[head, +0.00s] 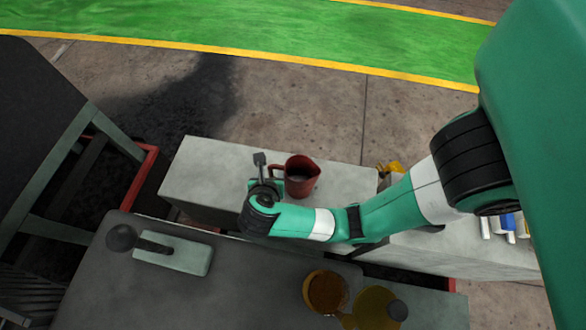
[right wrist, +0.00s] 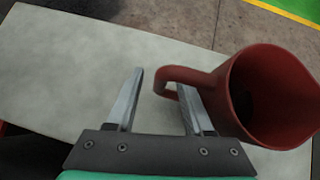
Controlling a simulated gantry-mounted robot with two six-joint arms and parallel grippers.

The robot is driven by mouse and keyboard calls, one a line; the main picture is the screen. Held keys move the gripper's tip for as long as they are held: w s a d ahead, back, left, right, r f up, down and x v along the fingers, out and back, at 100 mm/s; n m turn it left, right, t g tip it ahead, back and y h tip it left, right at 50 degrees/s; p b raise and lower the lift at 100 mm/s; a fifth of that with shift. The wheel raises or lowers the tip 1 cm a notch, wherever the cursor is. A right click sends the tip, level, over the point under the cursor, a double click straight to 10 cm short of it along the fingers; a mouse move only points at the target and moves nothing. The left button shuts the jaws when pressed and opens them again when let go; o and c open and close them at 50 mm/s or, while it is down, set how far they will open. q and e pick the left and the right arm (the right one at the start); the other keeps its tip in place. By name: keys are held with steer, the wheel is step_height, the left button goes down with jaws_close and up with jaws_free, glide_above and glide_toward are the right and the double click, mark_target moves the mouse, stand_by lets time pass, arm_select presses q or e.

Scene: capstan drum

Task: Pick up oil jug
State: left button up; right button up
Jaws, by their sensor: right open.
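The red oil jug (head: 301,177) stands upright on a pale grey block, with its handle (head: 276,171) toward the left. My right gripper (head: 265,170) is at the handle side of the jug, open. In the right wrist view the jug (right wrist: 268,98) is at the right. The outer bend of its handle (right wrist: 163,77) shows between the two fingertips of the gripper (right wrist: 160,84). The right finger overlaps the handle loop; I cannot tell whether they touch. My left gripper is not in view.
The pale block top (head: 210,172) is clear left of the jug. In front is a dark surface with a black-knobbed lever (head: 172,252), an amber-filled round container (head: 326,291) and a yellowish round item (head: 375,308). Small bottles (head: 505,228) stand at the right.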

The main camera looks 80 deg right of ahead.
jaws_close()
stand_by(1.3)
